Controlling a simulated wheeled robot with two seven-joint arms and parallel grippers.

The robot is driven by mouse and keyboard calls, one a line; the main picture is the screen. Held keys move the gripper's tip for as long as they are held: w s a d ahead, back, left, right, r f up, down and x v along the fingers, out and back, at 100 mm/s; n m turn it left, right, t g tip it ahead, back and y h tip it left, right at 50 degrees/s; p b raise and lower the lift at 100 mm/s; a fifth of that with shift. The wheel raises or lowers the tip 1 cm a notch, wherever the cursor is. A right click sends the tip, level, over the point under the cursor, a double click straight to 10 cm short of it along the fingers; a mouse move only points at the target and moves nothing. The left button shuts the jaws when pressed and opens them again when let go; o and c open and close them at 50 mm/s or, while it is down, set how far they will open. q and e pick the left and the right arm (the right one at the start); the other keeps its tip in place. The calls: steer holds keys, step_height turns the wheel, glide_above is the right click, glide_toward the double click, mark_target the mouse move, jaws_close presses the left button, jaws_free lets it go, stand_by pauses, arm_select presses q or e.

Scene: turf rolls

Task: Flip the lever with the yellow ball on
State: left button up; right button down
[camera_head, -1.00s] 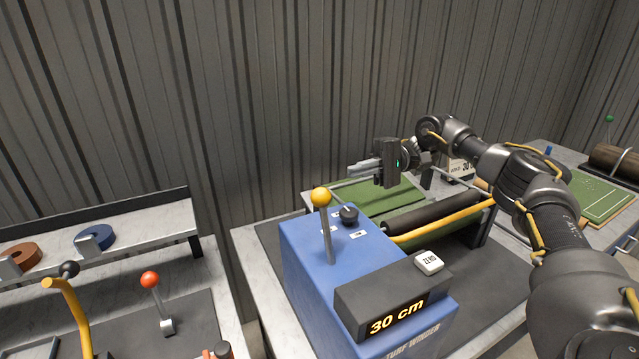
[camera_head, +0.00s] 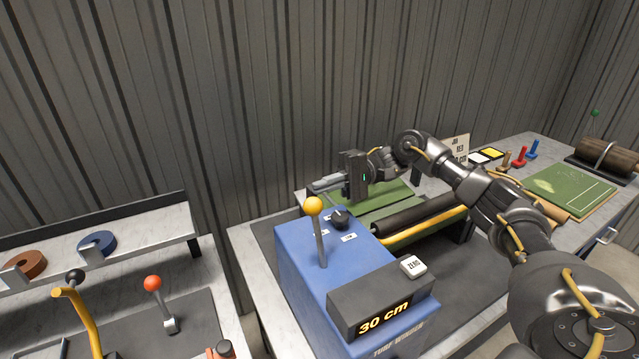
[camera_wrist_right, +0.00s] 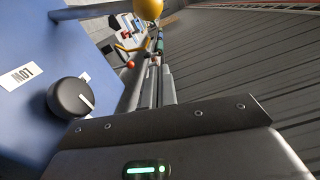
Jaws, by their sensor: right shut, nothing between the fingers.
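The lever with the yellow ball (camera_head: 313,204) stands nearly upright on top of the blue turf winder (camera_head: 297,262). The yellow ball also shows at the top of the right wrist view (camera_wrist_right: 149,8). My right gripper (camera_head: 318,187) is shut and empty, pointing left, just behind and above the winder. Its fingers (camera_wrist_right: 154,88) point toward the ball in the wrist view, apart from it. A black knob (camera_head: 340,219) sits beside the lever, with small white labels near it. My left gripper is not in view.
The winder's display (camera_head: 384,318) reads 30 cm, with a ZERO button (camera_head: 413,266) above it. A black roller and yellow bar (camera_head: 425,225) lie right of the winder. A red-ball lever (camera_head: 152,283) stands on the left bench. The corrugated wall is behind.

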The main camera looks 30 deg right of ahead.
mark_target(318, 234)
arm_select(q)
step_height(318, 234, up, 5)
steer(key=p, duration=0.4)
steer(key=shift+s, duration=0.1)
arm_select(e)
steer(key=s+a, duration=0.1)
steer(key=s, duration=0.1)
steer(key=s+a+r, duration=0.1)
steer(key=a, duration=0.1)
steer(key=shift+s+a, duration=0.3)
steer(key=shift+s, duration=0.1)
steer(key=shift+f, duration=0.1)
